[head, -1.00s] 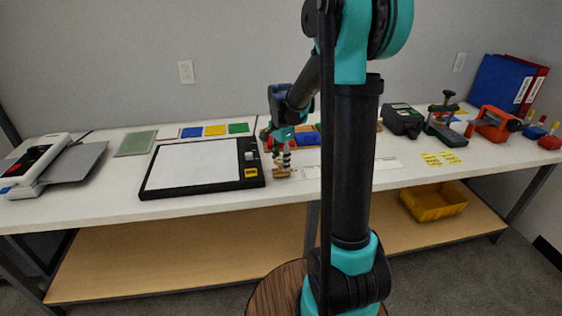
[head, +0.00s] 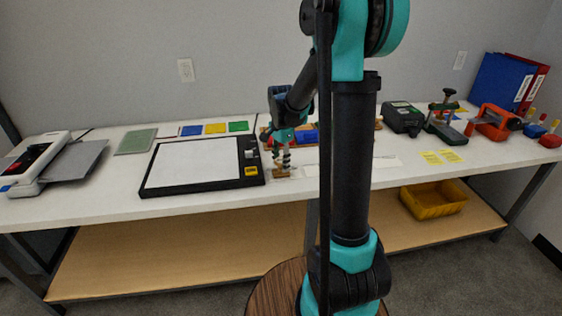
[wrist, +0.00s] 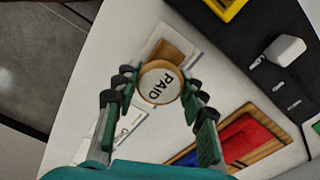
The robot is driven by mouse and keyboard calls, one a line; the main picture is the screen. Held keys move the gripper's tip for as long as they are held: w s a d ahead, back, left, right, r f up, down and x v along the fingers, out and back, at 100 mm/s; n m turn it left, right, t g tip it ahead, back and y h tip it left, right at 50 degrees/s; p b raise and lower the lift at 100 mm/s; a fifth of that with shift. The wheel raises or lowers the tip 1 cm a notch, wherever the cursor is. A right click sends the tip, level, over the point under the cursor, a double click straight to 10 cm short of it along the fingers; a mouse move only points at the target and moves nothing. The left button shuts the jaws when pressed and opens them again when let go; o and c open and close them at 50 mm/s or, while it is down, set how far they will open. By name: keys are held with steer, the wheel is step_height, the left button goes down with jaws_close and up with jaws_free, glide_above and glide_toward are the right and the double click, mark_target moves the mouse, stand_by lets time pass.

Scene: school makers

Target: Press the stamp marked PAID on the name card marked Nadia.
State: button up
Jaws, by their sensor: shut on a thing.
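My gripper (wrist: 152,108) is shut on the PAID stamp (wrist: 160,82), whose round top reads PAID in the wrist view. In the head view my gripper (head: 283,150) is over the table with the stamp below it, upright. The stamp's wooden base (wrist: 171,54) is over a white card (wrist: 190,50); I cannot tell whether it touches it. The stamp covers much of this card, and no name on it can be read. Another white card (wrist: 122,134) lies beside it, its lettering partly hidden by my finger. I cannot tell which card is marked Nadia.
A black-framed board (head: 195,165) stands close to the left of the stamp. A wooden tray with a red and a blue block (wrist: 240,145) is close by. Yellow notes (head: 442,157) and clamp-like tools (head: 447,122) are on the right. White table is clear at the front.

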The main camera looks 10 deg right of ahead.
stand_by(0.6)
steer(key=shift+r, duration=2.45)
